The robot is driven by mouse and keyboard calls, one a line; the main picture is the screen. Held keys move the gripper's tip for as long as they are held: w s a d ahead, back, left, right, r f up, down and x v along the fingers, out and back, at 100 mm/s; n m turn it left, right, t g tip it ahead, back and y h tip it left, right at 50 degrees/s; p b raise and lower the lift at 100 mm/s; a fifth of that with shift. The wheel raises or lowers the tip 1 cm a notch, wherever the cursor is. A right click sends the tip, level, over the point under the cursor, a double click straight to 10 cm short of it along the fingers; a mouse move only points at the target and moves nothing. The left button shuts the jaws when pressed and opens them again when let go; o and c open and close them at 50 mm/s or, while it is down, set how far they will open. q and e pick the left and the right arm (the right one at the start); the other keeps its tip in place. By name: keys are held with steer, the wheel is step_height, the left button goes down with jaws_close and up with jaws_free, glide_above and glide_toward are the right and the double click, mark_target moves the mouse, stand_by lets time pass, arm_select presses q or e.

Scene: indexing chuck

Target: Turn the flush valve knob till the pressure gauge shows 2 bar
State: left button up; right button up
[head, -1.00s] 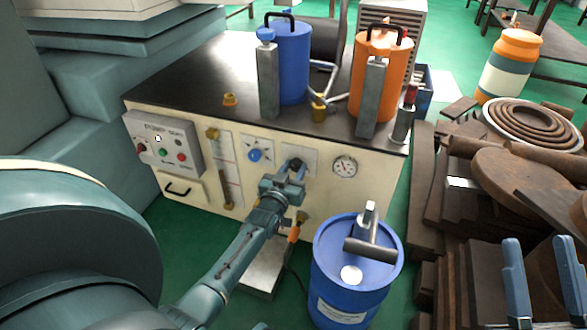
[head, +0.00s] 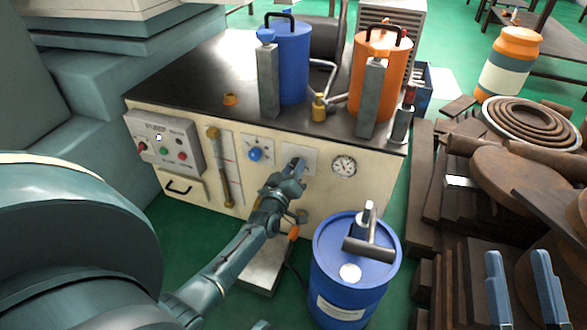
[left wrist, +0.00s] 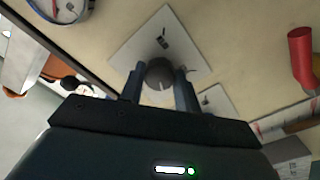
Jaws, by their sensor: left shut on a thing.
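The flush valve knob (left wrist: 160,73) is a dark round knob on a white square plate on the cream cabinet front. My left gripper (head: 294,172) is shut on it, with a finger on either side in the left wrist view (left wrist: 160,88). In the head view the gripper mostly hides the knob. The pressure gauge (head: 344,166) is a round white dial just right of the plate. Part of it shows at the top left of the wrist view (left wrist: 66,8). Its reading is too small to tell. My right gripper (head: 520,275) is open and empty at the lower right.
A blue knob (head: 255,155) and a control box (head: 165,142) are left of the plate. A blue drum (head: 350,270) stands close in front, right of my left forearm. Blue (head: 294,65) and orange (head: 374,80) canisters stand on the black top. Brown stock (head: 480,190) fills the right side.

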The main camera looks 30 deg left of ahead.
stand_by(0.4)
arm_select(q)
steer(key=o, duration=1)
steer(key=p+v, duration=0.5)
steer(key=v, duration=0.8)
arm_select(e)
steer(key=shift+s+d+f+m+g+h, duration=0.1)
steer(key=shift+s+f+m+g+h, duration=0.2)
steer(key=shift+f+h, duration=0.25)
steer(key=shift+s+f+m+g+h, duration=0.2)
steer(key=shift+f+g+h, duration=0.25)
steer(key=shift+f, duration=0.15)
arm_select(q)
steer(key=shift+s, duration=0.1)
